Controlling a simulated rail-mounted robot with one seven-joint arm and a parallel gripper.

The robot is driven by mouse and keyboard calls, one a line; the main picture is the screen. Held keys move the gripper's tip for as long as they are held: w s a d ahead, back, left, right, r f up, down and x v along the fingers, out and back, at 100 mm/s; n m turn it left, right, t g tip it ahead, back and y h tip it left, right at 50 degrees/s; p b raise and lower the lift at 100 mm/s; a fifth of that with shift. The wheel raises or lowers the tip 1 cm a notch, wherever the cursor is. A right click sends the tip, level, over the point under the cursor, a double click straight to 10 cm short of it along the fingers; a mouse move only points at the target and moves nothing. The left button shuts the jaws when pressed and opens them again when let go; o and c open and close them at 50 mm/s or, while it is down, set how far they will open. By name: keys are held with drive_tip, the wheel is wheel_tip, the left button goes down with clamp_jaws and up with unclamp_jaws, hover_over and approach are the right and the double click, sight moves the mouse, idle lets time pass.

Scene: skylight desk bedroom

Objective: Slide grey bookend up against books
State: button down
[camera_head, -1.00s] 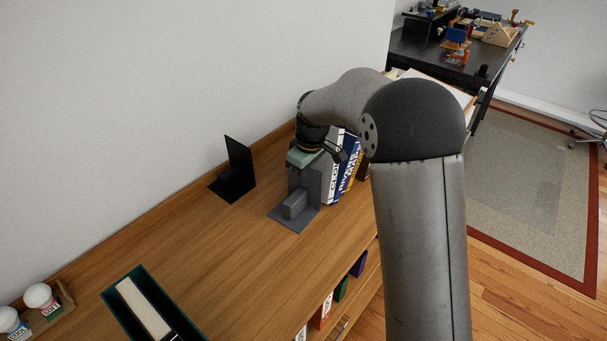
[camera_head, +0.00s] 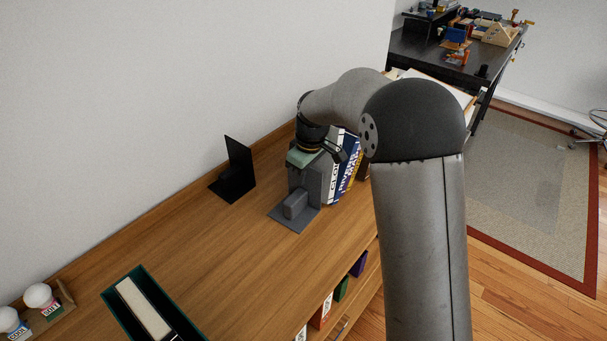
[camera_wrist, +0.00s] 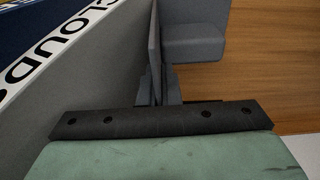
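The grey bookend (camera_head: 294,205) stands upright on the wooden shelf top, its flat base and small block facing the near left. The books (camera_head: 342,170) stand just right of it, the nearest with a grey cover and a white spine reading "CLOUD" (camera_wrist: 62,45). My gripper (camera_head: 304,160) is at the bookend's upright plate. In the wrist view, the plate (camera_wrist: 154,40) runs between my two close-set fingers (camera_wrist: 160,90), which look shut on it. A narrow wedge of space seems to show between plate and book cover; contact lower down is hidden.
A black bookend (camera_head: 234,172) stands farther left near the wall. A dark green box (camera_head: 120,300) and white-capped jars (camera_head: 38,295) are at the near left. Bare wood (camera_head: 220,245) lies between them and the grey bookend. My arm hides part of the right side.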

drive_tip(key=shift+w+d+r, duration=0.1)
drive_tip(key=shift+w+d, duration=0.05)
drive_tip(key=shift+w, duration=0.05)
